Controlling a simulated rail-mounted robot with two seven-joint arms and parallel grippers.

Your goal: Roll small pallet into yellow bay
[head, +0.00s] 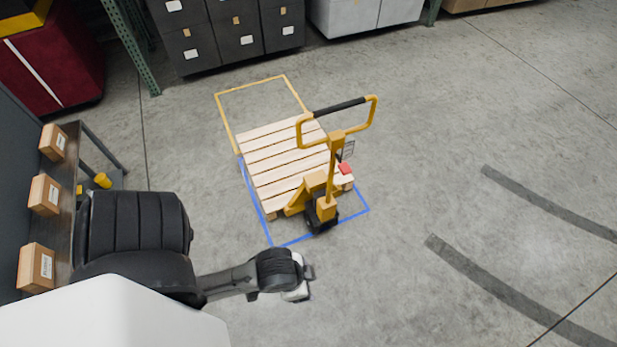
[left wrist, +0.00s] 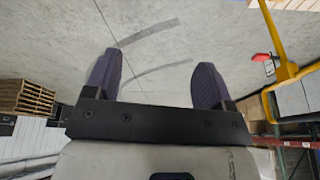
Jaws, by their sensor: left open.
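The small wooden slatted pallet (head: 275,165) sits on a yellow pallet jack (head: 326,180) mid-floor in the head view. It lies mostly within the blue floor outline (head: 292,240), its far end overlapping the near part of the yellow bay outline (head: 225,122). The jack's handle loop (head: 343,107) with a black grip stands upright above the pallet. My left gripper (head: 307,281) is open and empty, apart from the jack, in front of the blue outline. In the left wrist view its dark fingers (left wrist: 155,75) are spread, with the yellow handle (left wrist: 284,60) at the right edge. My right gripper is not shown.
Dark grey cabinets (head: 240,36) and a green rack post (head: 135,45) stand beyond the yellow bay. A bench (head: 68,222) with small cartons (head: 44,195) stands at the left. The floor at the right is clear, with dark curved stripes (head: 545,205).

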